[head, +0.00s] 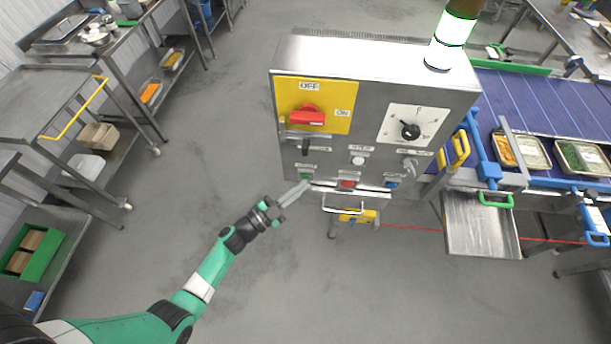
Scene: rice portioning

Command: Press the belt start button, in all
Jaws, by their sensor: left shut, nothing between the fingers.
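The steel control box (345,150) stands ahead, with a red rotary switch (308,116) on a yellow plate and a black dial (410,130). Along its lower edge are a green button (306,177), a red button (347,184) and a blue button (391,183). My left gripper (304,186) is shut and empty. Its fingertips are at the lower left of the panel, right by the green button and overlapping its lower side in the picture. I cannot tell whether they touch it. My right gripper is not in view.
The blue conveyor belt (540,105) with filled trays (581,158) lies to the right. A steel chute (482,225) hangs in front of it. A signal lamp (455,30) rises from the box top. Steel tables and carts line the left; the floor between is clear.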

